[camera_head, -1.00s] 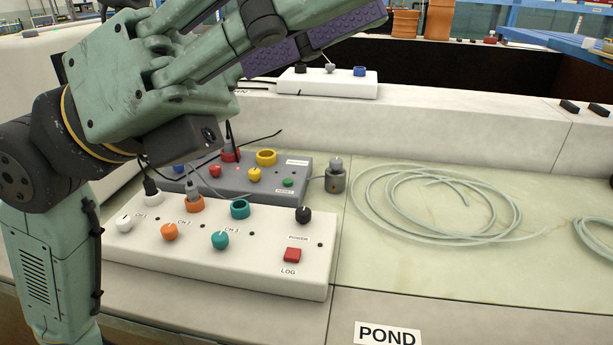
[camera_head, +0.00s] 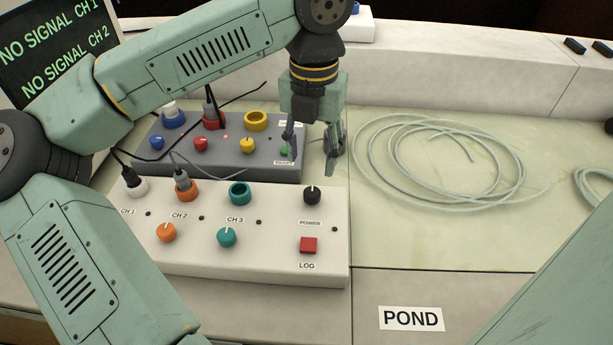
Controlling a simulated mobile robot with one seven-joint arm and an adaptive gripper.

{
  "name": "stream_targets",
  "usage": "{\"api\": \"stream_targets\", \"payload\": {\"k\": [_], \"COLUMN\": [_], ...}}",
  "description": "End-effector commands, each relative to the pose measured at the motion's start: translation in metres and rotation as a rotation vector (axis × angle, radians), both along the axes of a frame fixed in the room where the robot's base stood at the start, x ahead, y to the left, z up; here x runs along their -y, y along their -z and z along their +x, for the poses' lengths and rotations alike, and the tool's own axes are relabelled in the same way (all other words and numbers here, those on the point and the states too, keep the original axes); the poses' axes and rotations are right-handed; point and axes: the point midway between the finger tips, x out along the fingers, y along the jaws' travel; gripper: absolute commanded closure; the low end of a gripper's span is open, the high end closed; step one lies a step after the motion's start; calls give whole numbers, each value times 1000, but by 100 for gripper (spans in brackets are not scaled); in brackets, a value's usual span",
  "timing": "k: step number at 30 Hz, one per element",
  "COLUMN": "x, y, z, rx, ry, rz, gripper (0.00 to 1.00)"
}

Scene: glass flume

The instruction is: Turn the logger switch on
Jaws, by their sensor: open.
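The knob's light mark points to the far side. No part is labelled as a logger switch. My gripper (camera_head: 311,160) points down, open and empty, beyond the black knob and over the right end of the grey box (camera_head: 225,168). Its fingers partly hide that box's green button and label. I see no contact with the knob.
The white box also bears an orange knob (camera_head: 166,232), a teal knob (camera_head: 227,237) and plugged cables. A dark screen (camera_head: 60,45) reads NO SIGNAL CH 1 and CH 2. Coiled clear tubing (camera_head: 440,205) lies at right. A POND label (camera_head: 411,318) is in front.

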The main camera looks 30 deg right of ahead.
Motion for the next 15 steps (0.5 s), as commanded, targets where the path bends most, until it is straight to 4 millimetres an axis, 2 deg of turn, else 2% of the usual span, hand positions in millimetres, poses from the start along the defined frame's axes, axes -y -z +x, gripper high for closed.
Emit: {"api": "stream_targets", "payload": {"k": [9,15], "x": [0,0], "y": [58,83], "z": [-1,-1], "rx": [-5,-3], "ry": [3,2], "rz": [-3,-4], "gripper": [53,53]}}
